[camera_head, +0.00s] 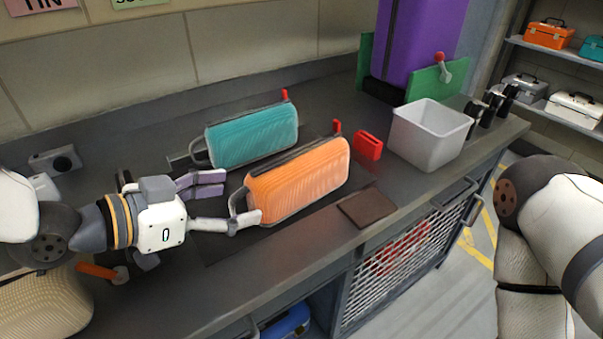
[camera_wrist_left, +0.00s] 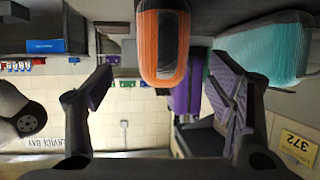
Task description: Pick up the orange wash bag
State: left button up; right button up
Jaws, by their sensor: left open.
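The orange wash bag (camera_head: 298,180) lies on the dark worktop, with a grey loop handle at its left end and a red tab at its far end. In the left wrist view, the orange wash bag (camera_wrist_left: 160,40) shows end-on at the top middle. My left gripper (camera_head: 236,200) is open at the bag's left end, its fingers spread near the loop handle. The left wrist view shows the gripper's purple finger pads (camera_wrist_left: 163,92) apart, with nothing held between them. I cannot tell whether a finger touches the handle. My right arm shows at the right; its gripper is out of view.
A teal bag (camera_head: 252,136) lies close behind the orange one. A red block (camera_head: 368,146), a white bin (camera_head: 428,150) and a brown flat pad (camera_head: 366,207) are to the right. A purple case (camera_head: 415,45) stands behind. The worktop's front edge is near.

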aim_at(267, 192)
pick_arm(q)
jog(key=x, duration=0.4)
jog(key=b+x, duration=0.1)
jog(key=x, duration=0.2)
jog(key=shift+w+d+f, duration=0.2)
jog(key=shift+f, duration=0.2)
jog(key=shift+w, duration=0.1)
jog(key=shift+r, duration=0.2)
jog(key=c, duration=1.7)
jog(key=shift+o, duration=0.2)
pick_arm(e)
jog(key=shift+s+f+g, duration=0.3)
jog(key=shift+s+f, duration=0.45)
jog(key=shift+f, duration=0.2)
